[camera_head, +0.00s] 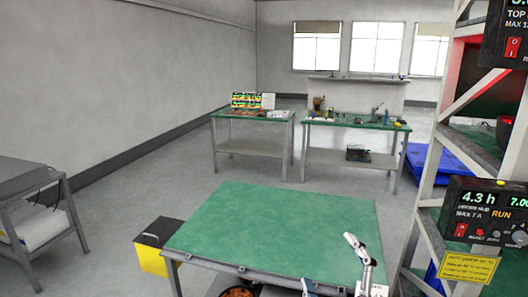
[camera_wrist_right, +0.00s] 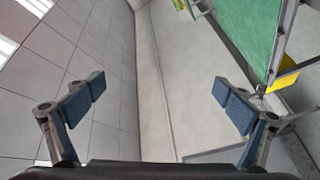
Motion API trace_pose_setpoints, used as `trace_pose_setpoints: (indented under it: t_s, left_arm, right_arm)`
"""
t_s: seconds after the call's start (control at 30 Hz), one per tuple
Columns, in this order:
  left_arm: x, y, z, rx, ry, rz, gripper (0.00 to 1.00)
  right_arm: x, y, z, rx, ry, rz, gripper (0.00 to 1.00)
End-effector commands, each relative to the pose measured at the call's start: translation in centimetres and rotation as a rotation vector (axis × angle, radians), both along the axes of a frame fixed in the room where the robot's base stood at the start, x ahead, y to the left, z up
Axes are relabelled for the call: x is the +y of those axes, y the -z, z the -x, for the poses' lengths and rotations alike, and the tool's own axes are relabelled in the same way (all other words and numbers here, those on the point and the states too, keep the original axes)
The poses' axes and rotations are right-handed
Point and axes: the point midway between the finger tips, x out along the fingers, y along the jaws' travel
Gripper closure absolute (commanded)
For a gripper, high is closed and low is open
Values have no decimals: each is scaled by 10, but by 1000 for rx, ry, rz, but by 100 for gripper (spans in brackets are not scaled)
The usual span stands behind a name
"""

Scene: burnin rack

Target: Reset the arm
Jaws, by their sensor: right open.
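My right gripper (camera_wrist_right: 162,95) is open and empty in the right wrist view. Its two blue-padded fingers are spread wide apart, with only room surfaces behind them. In the head view, grey finger and link parts of my right arm show at the lower right, in front of the green table (camera_head: 275,225). My left gripper is not in view.
A rack (camera_head: 430,170) with powered units, one a panel reading 4.3 h (camera_head: 485,212), stands close on the right. A yellow and black box (camera_head: 152,262) is at the table's left. Two benches stand farther back. The green tabletop looks clear.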

Motion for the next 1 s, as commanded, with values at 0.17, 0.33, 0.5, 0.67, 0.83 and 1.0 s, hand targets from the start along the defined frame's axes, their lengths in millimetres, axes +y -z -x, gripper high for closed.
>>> trace_pose_setpoints:
  t_s: [0.17, 0.33, 0.5, 0.67, 0.83, 1.0]
  left_arm:
    - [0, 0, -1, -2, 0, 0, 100]
    - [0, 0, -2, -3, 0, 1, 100]
    - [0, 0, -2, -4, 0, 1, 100]
    - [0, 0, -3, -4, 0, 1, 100]
    - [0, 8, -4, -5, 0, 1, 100]
    - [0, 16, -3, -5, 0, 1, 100]
  right_arm:
    - [-54, 115, 40, 433, 217, -266, 3]
    - [-76, 210, 117, 817, 392, -452, 3]
    - [-77, 265, 196, 1110, 517, -565, 3]
    - [-71, 293, 266, 1334, 606, -634, 3]
    - [-68, 340, 275, 1405, 632, -640, 3]
    - [-67, 399, 268, 1422, 638, -631, 3]
